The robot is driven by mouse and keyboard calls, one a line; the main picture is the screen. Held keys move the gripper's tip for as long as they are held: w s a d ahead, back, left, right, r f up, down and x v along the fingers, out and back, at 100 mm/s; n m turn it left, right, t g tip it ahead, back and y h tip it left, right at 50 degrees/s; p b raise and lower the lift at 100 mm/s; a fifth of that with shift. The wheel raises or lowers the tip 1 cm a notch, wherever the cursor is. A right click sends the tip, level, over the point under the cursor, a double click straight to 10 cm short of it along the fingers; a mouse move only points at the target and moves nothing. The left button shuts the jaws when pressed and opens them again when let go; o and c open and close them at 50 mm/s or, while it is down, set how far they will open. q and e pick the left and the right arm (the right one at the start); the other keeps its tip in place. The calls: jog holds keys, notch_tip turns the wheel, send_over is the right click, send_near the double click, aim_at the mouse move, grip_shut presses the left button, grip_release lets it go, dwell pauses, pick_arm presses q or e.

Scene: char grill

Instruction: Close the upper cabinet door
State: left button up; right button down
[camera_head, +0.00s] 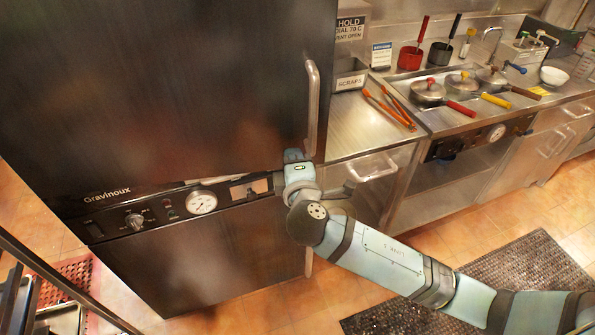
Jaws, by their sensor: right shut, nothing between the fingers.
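The upper cabinet door (170,90) is a large dark panel filling the upper left, with a vertical metal handle (312,105) along its right edge. Its lower edge runs just above the control panel, and a thin light strip shows between them. I cannot tell for sure whether it is fully closed. My right gripper (293,156) is shut and empty at the door's lower right corner, below the handle. It seems close to or touching the door, and its fingertips are partly hidden. My left gripper is not in view.
The control panel (165,209) has a knob and a gauge, with a lower dark door (200,262) beneath. To the right, a steel counter (362,130) holds orange tongs (390,108), and several lidded pans stand beyond. A dark mat (520,265) lies on the tiled floor.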

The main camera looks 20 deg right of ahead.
jog(key=shift+w+d, duration=0.15)
jog(key=shift+w, duration=0.9)
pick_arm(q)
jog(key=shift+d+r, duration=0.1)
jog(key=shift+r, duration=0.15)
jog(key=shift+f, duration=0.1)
